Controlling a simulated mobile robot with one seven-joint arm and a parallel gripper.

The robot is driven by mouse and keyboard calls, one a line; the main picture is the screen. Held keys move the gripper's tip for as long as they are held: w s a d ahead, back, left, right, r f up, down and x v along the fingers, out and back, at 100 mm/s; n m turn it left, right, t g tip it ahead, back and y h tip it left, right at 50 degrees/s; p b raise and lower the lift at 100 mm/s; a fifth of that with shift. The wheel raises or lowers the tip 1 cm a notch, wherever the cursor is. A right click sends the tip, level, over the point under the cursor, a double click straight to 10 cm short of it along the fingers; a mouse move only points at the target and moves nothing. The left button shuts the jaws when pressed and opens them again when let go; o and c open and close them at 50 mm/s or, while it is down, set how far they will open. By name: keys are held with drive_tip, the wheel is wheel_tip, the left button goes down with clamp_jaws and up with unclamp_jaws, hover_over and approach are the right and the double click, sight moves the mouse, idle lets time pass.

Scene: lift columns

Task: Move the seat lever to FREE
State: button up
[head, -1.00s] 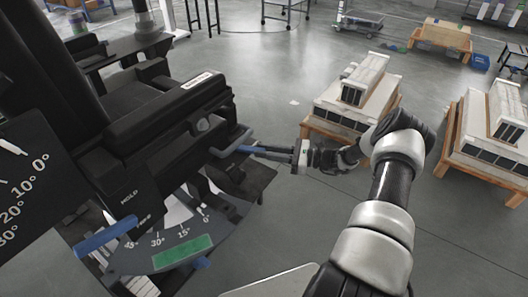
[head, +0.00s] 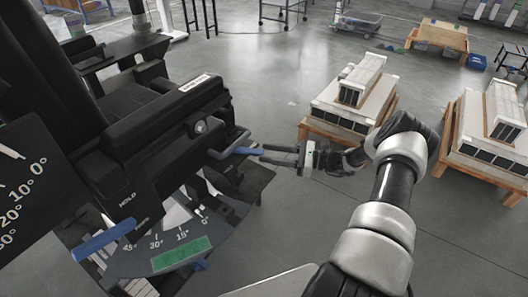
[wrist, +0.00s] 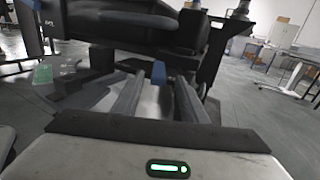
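An angle scale (head: 160,258) with a green patch lies below the seat. A dark dial plate (head: 25,190) stands at far left. Pallets with pale units (head: 345,100) stand behind my arm, with more at the right (head: 490,130). Grey floor lies open between.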

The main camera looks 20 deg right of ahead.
drive_tip(key=v, duration=1.5)
drive_tip(key=shift+p, duration=0.3)
drive_tip(key=shift+a, duration=0.1)
